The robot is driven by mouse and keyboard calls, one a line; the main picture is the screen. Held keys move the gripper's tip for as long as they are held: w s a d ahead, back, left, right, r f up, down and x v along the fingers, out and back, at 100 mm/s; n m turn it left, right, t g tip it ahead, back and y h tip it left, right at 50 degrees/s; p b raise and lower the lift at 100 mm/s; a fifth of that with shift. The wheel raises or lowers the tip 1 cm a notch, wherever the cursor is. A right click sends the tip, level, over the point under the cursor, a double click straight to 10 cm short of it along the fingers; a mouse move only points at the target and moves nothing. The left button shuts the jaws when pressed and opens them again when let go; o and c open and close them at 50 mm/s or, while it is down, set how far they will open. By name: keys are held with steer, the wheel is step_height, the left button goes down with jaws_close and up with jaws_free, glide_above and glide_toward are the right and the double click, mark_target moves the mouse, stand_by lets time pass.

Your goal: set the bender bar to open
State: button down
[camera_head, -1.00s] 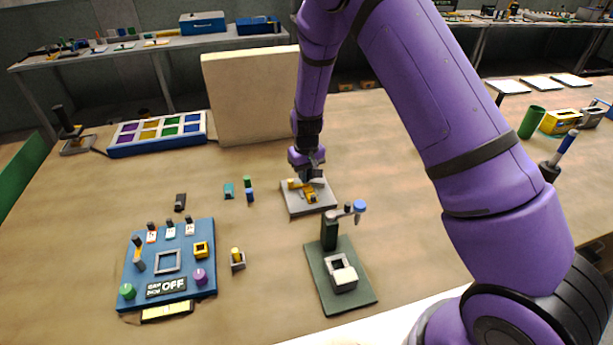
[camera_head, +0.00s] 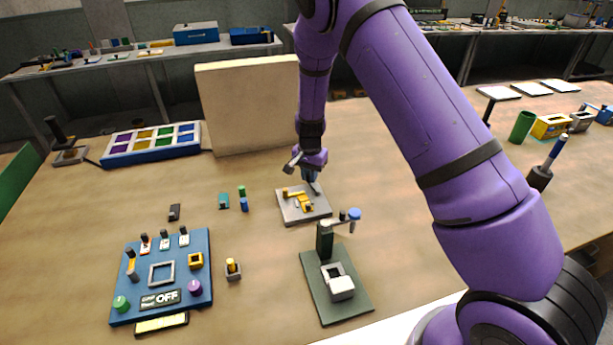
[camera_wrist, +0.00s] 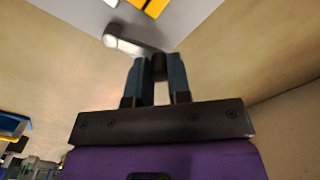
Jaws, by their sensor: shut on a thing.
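The bender is a light grey plate (camera_head: 292,216) with yellow blocks (camera_head: 304,205) on top, in the middle of the table in the head view. In the wrist view the plate (camera_wrist: 193,18) fills the top, with part of the yellow (camera_wrist: 150,6). A pale grey bar (camera_wrist: 130,45) with a rounded end runs from upper left to a dark round grip between my fingers. My gripper (camera_wrist: 160,68) is shut on that grip. In the head view my gripper (camera_head: 313,183) is at the plate's back right edge, and the bar is hard to make out there.
A green press (camera_head: 335,285) stands in front of the bender. A blue switch panel (camera_head: 190,282) is at front left, with small blocks behind it. A cream upright board (camera_head: 248,108) stands behind on the left. The table right of the bender is mostly clear.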

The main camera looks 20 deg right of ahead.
steer(key=shift+w+d+m, duration=0.1)
steer(key=shift+d+m, duration=0.4)
steer(key=shift+m, duration=0.7)
steer(key=shift+d, duration=0.1)
steer(key=c, duration=1.1)
jaws_free()
steer(key=shift+o, duration=0.2)
steer(key=shift+r, duration=0.1)
step_height(320, 180, up, 11)
steer(key=shift+f, duration=0.2)
